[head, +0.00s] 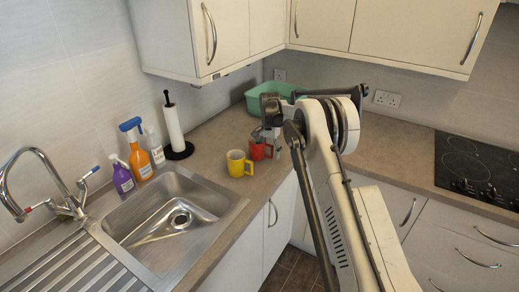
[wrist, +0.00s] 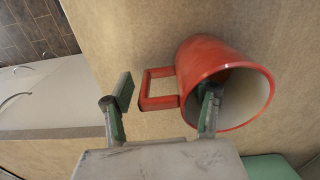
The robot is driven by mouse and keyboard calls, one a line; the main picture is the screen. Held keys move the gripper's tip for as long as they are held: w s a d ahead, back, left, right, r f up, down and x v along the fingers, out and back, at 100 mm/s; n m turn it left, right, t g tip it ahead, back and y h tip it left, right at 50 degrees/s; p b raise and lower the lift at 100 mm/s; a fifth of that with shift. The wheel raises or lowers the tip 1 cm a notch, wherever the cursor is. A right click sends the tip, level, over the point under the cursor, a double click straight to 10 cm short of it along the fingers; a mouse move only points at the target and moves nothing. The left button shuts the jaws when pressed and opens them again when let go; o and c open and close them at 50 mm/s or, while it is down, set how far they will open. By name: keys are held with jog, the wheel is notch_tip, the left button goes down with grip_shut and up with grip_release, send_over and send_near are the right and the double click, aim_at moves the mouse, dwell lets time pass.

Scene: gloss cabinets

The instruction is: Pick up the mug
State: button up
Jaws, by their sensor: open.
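A red mug (head: 259,151) stands on the counter, partly hidden by my gripper (head: 268,132) above it. In the wrist view the red mug (wrist: 196,68) shows its open mouth, with its square handle pointing left. My gripper (wrist: 163,98) is open. Its left finger is apart from the handle, on the handle's outer side. Its right finger overlaps the mouth and appears to reach inside the rim. The handle and near wall lie between the fingers. A yellow mug (head: 237,163) stands just left of the red one in the head view.
A green basin (head: 262,96) stands behind the mugs. A paper towel roll (head: 174,128), several bottles (head: 143,160) and a sink (head: 170,215) are at left. A black hob (head: 470,165) is at right. Wall cabinets (head: 235,35) hang above.

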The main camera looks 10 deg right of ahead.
jog(key=shift+f, duration=0.3)
jog(key=c, duration=1.4)
grip_shut()
jog(key=shift+r, duration=0.15)
